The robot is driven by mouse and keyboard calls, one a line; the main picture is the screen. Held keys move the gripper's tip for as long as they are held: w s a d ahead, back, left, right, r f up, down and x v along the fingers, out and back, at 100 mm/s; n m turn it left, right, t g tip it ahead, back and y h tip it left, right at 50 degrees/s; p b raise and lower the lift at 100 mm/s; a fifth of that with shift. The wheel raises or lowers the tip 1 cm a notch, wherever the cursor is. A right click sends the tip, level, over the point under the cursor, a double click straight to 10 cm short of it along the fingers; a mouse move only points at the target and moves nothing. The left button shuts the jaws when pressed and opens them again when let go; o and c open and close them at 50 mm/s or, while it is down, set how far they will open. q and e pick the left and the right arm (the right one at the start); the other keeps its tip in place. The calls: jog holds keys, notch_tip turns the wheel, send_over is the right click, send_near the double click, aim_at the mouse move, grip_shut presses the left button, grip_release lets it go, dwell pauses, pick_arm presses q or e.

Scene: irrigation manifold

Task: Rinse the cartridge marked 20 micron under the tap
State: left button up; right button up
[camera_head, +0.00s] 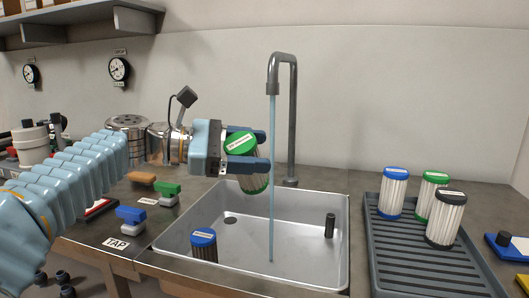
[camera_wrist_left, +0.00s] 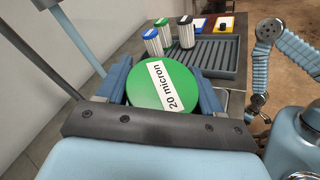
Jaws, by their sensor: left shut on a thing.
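My left gripper (camera_head: 246,150) is shut on a cartridge with a green cap (camera_head: 240,143), held above the left part of the sink (camera_head: 318,196). Its label reads 20 micron in the left wrist view (camera_wrist_left: 168,85). The white pleated body hangs below the cap, partly hidden by a finger. The tap (camera_head: 292,110) is a grey gooseneck at the back of the sink. A thin stream of water (camera_head: 271,190) runs from it into the basin. In the head view the stream passes just right of the cartridge, near the fingertips. My right gripper does not show in the head view.
A blue-capped cartridge (camera_head: 203,243) stands in the sink's front left, and a dark cylinder (camera_head: 330,225) at its right. A grey ribbed tray (camera_head: 410,262) holds blue-, green- and black-capped cartridges. Green (camera_head: 167,190) and blue (camera_head: 130,215) valve handles sit left of the sink.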

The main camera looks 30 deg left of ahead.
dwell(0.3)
pick_arm(q)
jog(key=s+r+p, duration=0.1)
jog(key=s+r, duration=0.1)
jog(key=s+r+p, duration=0.1)
jog(key=s, duration=0.1)
jog(key=shift+d+r+p, duration=0.25)
jog(key=shift+p, duration=0.1)
jog(key=shift+s+r, duration=0.25)
jog(key=shift+s, duration=0.2)
